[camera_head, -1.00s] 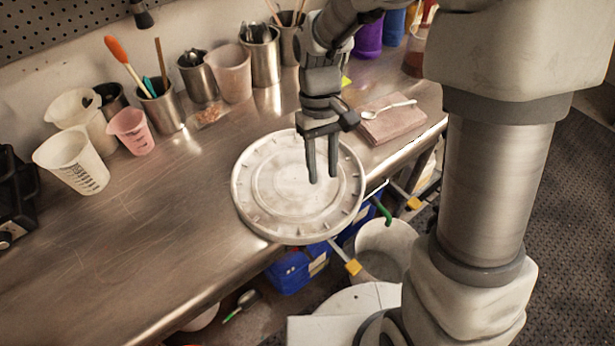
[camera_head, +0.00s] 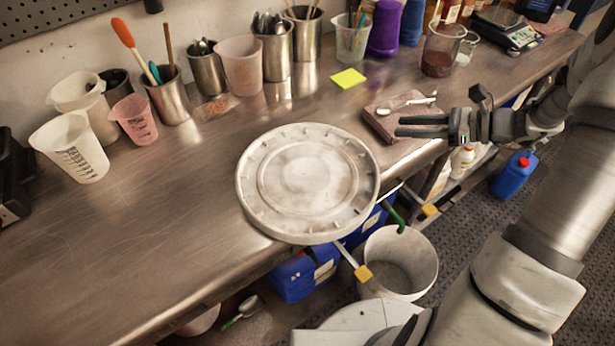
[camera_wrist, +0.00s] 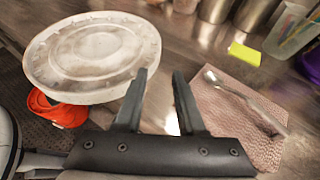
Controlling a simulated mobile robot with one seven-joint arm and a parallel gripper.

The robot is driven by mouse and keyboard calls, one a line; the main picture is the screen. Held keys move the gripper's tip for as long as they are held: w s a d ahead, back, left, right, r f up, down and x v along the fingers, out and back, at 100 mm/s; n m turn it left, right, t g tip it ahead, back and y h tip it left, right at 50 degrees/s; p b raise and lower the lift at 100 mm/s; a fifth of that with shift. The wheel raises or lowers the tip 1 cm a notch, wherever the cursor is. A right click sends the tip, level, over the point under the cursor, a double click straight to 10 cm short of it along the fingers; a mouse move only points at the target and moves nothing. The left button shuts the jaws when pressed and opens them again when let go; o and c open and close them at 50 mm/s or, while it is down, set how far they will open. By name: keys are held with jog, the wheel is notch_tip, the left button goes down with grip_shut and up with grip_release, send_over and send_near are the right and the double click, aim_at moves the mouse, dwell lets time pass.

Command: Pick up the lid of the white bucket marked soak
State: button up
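A round white lid (camera_head: 308,182) with a ribbed rim lies flat on the steel bench and overhangs its front edge. It also shows at upper left in the wrist view (camera_wrist: 95,52). An open white bucket (camera_head: 402,262) stands below the bench edge; no lid is on it, and I cannot read any marking. My gripper (camera_head: 399,126) is to the right of the lid, by the folded cloth, not touching the lid. In the wrist view its two fingers (camera_wrist: 160,74) are apart with nothing between them.
A folded pinkish cloth (camera_head: 388,130) with a spoon (camera_head: 408,104) lies right of the lid. Metal cups and beakers (camera_head: 242,66) line the bench back. A yellow note (camera_head: 348,78) lies behind the lid. Yellow-tipped bars (camera_head: 363,273) jut below the edge. The bench left of the lid is clear.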

jog(key=x, duration=1)
jog(key=shift+a+f+b, duration=0.15)
jog(key=shift+b, duration=0.25)
jog(key=shift+x, duration=3.2)
jog(key=shift+w, duration=0.1)
grip_shut()
